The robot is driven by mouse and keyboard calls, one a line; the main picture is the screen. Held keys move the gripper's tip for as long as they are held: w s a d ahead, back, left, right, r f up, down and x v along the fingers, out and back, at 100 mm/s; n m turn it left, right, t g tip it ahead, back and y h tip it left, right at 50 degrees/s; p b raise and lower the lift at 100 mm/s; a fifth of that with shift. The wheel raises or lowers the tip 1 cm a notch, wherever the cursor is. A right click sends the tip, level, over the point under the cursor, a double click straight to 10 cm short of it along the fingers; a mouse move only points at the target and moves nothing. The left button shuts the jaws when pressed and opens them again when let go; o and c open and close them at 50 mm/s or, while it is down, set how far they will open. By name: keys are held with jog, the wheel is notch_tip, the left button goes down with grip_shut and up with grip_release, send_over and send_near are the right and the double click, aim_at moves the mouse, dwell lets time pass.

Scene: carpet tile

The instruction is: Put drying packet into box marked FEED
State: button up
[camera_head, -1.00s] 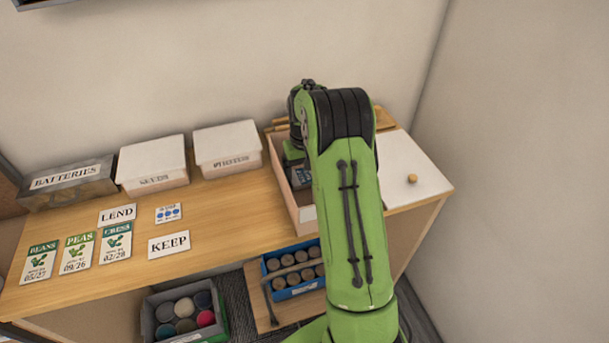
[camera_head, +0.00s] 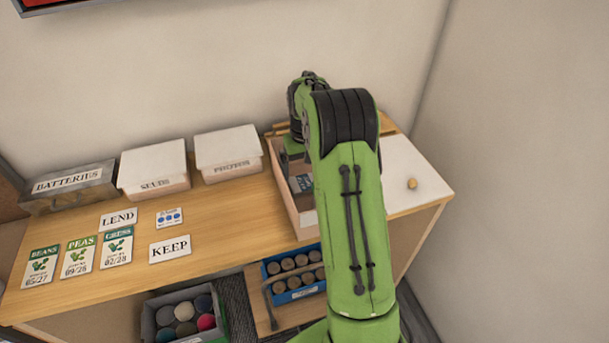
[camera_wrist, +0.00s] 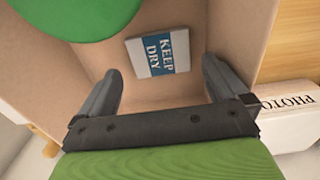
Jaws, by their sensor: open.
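In the wrist view, a small flat packet (camera_wrist: 152,52) with a blue band reading "KEEP DRY" lies on the floor of an open cardboard-coloured box (camera_wrist: 215,20). My gripper (camera_wrist: 161,68) is open and empty, its two fingers reaching into the box on either side of the packet's near end, apart from it. No label reading FEED is legible in these frames.
Lidded boxes marked SEEDS (camera_head: 153,170) and PHOTOS (camera_head: 228,154), and a metal BATTERIES box (camera_head: 68,188), stand along the wall. Seed packets (camera_head: 78,257) and label cards (camera_head: 170,249) lie in front. A rounded green shape (camera_wrist: 85,25) covers the wrist view's upper left.

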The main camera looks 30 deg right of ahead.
aim_at(305, 182)
notch_tip(305, 182, up, 8)
jog(key=p, duration=0.1)
jog(key=s+a+r+n+t, duration=0.1)
jog(key=s+a+r+t, duration=0.1)
jog(key=s+a+r, duration=0.85)
jog(key=s+a+f+n+t, duration=0.1)
jog(key=s+a, duration=0.2)
jog(key=s, duration=0.5)
jog(key=s+a+t, duration=0.2)
jog(key=s+a, duration=0.2)
jog(key=s, duration=0.4)
jog(key=shift+s+a+f+n+t, duration=0.25)
jog(key=shift+a+f+n+t, duration=0.05)
jog(key=shift+f+n, duration=0.1)
jog(key=shift+r, duration=0.1)
